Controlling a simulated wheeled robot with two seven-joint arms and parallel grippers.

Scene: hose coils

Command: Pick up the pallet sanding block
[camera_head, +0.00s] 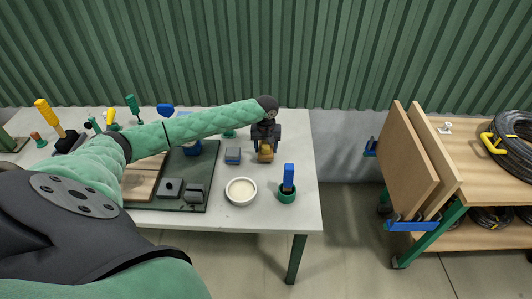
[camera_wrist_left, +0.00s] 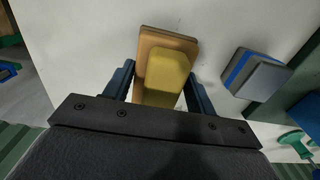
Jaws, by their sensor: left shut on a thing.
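The sanding block (camera_head: 265,154) is tan and mustard yellow, near the right back part of the white table. In the left wrist view the sanding block (camera_wrist_left: 167,75) shows a yellow upper part on a wider tan-orange base. My left gripper (camera_head: 266,141) reaches down over it from above. Its two dark blue fingers stand on either side of the yellow part and are shut on it. I cannot tell whether the base touches the table. My right gripper is not in view.
A grey-blue block (camera_head: 233,155) lies just left of the held one. A white bowl (camera_head: 241,191) and a green cup (camera_head: 287,193) with a blue-handled tool stand in front. A dark green mat (camera_head: 195,207) lies left. The table's right edge is close by.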

